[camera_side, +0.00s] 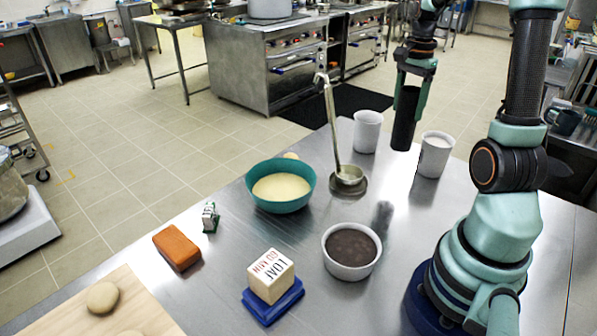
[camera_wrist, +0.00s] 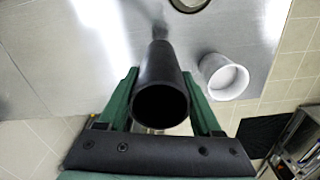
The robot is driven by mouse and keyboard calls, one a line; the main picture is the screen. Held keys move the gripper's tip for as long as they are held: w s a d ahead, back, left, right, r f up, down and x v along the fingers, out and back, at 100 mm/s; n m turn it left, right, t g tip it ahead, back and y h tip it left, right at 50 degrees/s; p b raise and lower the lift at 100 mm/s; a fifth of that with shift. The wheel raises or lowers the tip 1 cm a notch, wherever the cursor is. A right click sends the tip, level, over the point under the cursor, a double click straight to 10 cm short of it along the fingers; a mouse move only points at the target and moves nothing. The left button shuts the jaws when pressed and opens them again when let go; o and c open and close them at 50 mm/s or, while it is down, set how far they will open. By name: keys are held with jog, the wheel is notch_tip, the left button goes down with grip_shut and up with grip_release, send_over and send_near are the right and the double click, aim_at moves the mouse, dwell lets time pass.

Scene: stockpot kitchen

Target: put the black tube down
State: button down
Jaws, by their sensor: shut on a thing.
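The black tube (camera_side: 404,118) hangs upright in my gripper (camera_side: 413,92), above the steel table near its far right part. In the wrist view the tube (camera_wrist: 160,88) sits between the two green fingers of my gripper (camera_wrist: 162,98), with its open end facing the camera. The gripper is shut on it. A dark blurred shadow or reflection lies on the table below the tube. In the side view the tube's lower end is apart from the table, between two white cups.
White cups (camera_side: 367,132) and (camera_side: 435,155) stand either side of the tube. The steel table (camera_side: 405,215) has bare room between the dark bowl and the right cup.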

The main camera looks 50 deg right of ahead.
aim_at(401, 139)
notch_tip(401, 139, down, 10)
jog(key=shift+r, duration=0.2)
jog(key=shift+f, duration=0.2)
dwell(0.3)
jog(key=shift+c, duration=0.3)
grip_release()
jog(key=shift+r, duration=0.1)
